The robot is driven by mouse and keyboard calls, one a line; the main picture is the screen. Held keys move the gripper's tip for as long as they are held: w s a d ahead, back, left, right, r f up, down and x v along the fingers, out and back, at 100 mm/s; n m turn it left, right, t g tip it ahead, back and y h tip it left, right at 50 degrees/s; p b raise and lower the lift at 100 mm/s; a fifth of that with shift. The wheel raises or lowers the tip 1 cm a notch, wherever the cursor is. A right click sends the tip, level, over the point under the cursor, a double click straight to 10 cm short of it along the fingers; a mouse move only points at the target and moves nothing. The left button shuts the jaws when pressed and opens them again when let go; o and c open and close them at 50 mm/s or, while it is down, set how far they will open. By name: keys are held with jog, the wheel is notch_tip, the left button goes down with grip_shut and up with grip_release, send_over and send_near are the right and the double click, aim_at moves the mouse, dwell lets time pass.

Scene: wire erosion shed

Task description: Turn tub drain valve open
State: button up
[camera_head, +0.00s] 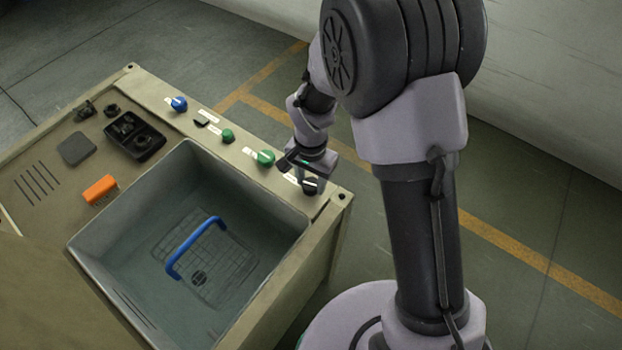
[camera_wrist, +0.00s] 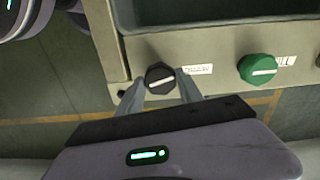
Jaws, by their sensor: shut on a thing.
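The tub (camera_head: 150,210) is a grey basin sunk in a beige bench, with a wire basket and blue handle (camera_head: 190,240) in it. A black knob (camera_wrist: 159,78) with a white line sits on the bench rim beside a small white label (camera_wrist: 198,69) too blurred to read surely. My gripper (camera_wrist: 160,88) is shut on this black knob, one finger on each side. In the head view my gripper (camera_head: 311,180) is over the rim's near right corner, and the black knob (camera_head: 312,187) is partly hidden. The knob's white line lies roughly level in the wrist view.
A green knob (camera_wrist: 262,69) stands to the right of the black one in the wrist view. Along the rim are another green knob (camera_head: 228,136) and a blue knob (camera_head: 179,104). A black tray (camera_head: 135,135) and an orange block (camera_head: 100,189) lie on the bench top.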

jog(key=n, duration=0.3)
jog(key=shift+n, duration=0.3)
jog(key=n+p, duration=0.1)
jog(key=n, duration=0.2)
jog(key=shift+n, duration=0.3)
jog(key=n, duration=0.3)
jog(key=shift+n+p, duration=0.3)
jog(key=shift+p, duration=0.05)
jog(key=shift+n+p, duration=0.4)
jog(key=shift+n, duration=1.5)
jog(key=o, duration=1.4)
